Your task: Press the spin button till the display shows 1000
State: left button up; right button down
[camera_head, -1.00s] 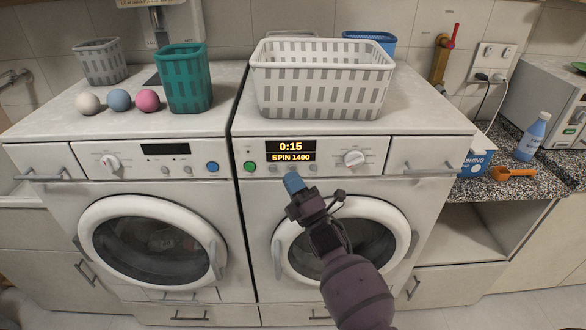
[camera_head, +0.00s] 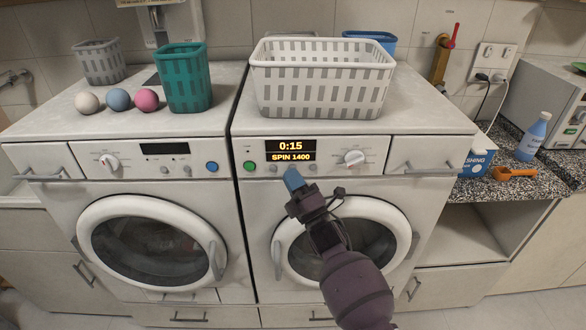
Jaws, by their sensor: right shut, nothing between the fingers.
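The right washing machine (camera_head: 430,215) has a lit display (camera_head: 290,150) reading "0:15" and "SPIN 1400". Below the display is a row of small grey buttons (camera_head: 313,168); a green button (camera_head: 249,167) sits at the left and a knob (camera_head: 354,157) at the right. My left gripper is not in view.
A white-grey basket (camera_head: 320,85) stands on the right machine. A teal basket (camera_head: 184,80) and several balls (camera_head: 118,99) sit on the left machine (camera_head: 235,270). A blue bottle (camera_head: 534,136) and an orange scoop (camera_head: 513,174) are on the right counter.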

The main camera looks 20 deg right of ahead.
jog(key=shift+w+d, duration=0.1)
jog(key=shift+w, duration=0.25)
dwell(0.4)
jog(key=shift+s, duration=0.15)
jog(key=shift+s+a, duration=0.25)
jog(key=shift+s, duration=0.35)
jog(key=shift+s, duration=0.1)
jog(key=s+p, duration=0.1)
jog(key=s, duration=0.1)
jog(key=s+a+p, duration=0.1)
jog(key=s, duration=0.1)
jog(key=shift+s+a, duration=0.15)
jog(key=shift+s, duration=0.15)
dwell(0.4)
dwell(0.4)
